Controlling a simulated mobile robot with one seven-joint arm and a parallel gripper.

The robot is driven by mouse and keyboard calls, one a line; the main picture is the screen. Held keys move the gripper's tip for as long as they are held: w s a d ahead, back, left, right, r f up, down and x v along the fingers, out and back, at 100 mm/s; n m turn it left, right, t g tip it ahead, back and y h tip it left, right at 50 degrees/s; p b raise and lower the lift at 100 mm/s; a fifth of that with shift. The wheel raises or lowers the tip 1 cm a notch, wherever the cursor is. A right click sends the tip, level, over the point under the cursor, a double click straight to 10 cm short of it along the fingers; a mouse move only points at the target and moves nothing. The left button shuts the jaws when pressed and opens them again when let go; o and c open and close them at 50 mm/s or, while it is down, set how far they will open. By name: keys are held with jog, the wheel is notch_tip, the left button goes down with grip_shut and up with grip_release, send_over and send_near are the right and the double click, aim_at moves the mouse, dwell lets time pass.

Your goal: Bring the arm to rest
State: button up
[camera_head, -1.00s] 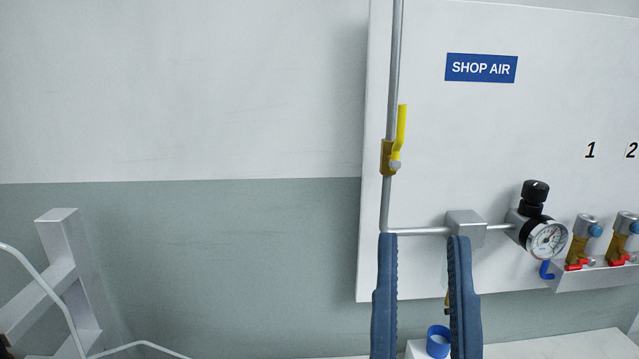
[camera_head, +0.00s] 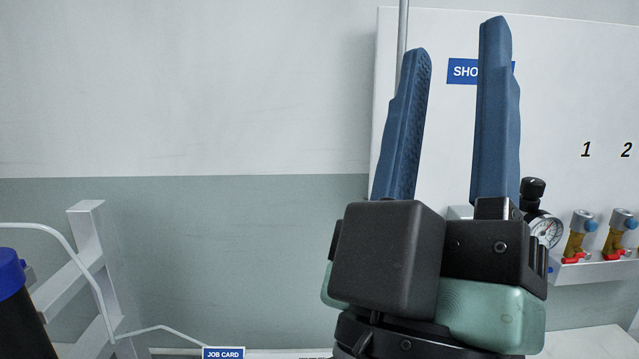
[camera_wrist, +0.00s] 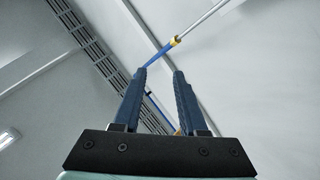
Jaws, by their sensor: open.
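My gripper (camera_head: 455,50) stands upright in the head view, its two blue fingers pointing up and apart with nothing between them. It is in front of the white shop air panel (camera_head: 440,130) and hides the yellow valve handle and part of the SHOP AIR sign (camera_head: 463,71). In the wrist view my gripper (camera_wrist: 160,73) is also open and empty, pointing towards the ceiling and upper wall. A blue and silver line with a yellow fitting (camera_wrist: 175,41) shows beyond the fingertips.
A pressure gauge (camera_head: 545,231) and brass valves with red handles (camera_head: 577,237) are on the panel to the right of my gripper. At left are a grey slanted frame (camera_head: 85,265), a white hose (camera_head: 103,295) and a blue-capped black cylinder (camera_head: 14,305). A JOB CARD label (camera_head: 223,353) is low in front.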

jog(key=a+r+m+t+y, duration=0.15)
jog(key=a+r+y, duration=0.25)
jog(key=a+y, duration=0.45)
notch_tip(320, 180, up, 22)
jog(key=w+d+y+p, duration=0.1)
jog(key=p, duration=2.1)
jog(key=shift+d+f, duration=0.2)
jog(key=shift+d, duration=0.1)
